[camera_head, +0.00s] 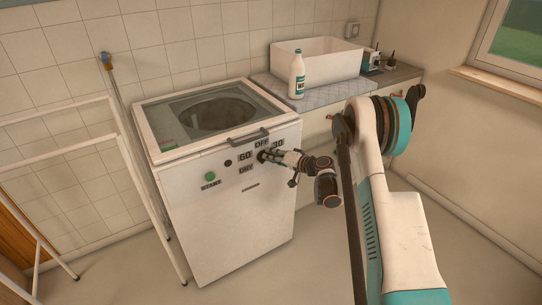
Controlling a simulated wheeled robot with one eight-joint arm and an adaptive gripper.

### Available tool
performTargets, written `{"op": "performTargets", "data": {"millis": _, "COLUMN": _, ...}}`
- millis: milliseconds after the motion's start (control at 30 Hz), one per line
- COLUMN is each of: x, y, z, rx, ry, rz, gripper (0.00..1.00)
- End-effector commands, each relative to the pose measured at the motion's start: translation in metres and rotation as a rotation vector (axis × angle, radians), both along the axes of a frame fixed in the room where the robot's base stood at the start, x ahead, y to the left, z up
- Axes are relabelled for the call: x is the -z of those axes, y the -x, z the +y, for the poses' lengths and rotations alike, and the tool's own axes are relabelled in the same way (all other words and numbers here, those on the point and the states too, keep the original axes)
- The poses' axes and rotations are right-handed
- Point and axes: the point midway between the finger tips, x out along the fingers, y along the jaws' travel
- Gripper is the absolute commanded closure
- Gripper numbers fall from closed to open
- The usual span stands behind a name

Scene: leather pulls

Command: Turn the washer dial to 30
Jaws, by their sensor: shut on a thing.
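The white washer (225,225) stands against the tiled wall, its control panel on the front near the top. The panel carries the labels 60 (245,156), OFF (261,142) and 30 (278,144), with another small label below 60. My gripper (265,156) reaches in from the right and is shut on the dial, among these labels. The gripper covers most of the dial, so its pointer direction cannot be told. A green button (210,177) with a START label sits left on the panel.
A white drying rack (128,170) stands close to the washer's left side. Right of it, a counter (300,100) holds a white bottle (297,74), a white basin (318,60) and small dark bottles. Floor in front is clear.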

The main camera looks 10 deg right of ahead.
Motion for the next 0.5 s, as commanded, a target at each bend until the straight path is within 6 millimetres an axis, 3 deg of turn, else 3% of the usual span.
{"op": "performTargets", "data": {"millis": 500, "x": 0.0044, "y": 0.0001, "z": 0.0015, "rx": -0.006, "ry": -0.117, "rz": 0.04, "gripper": 1.0}}
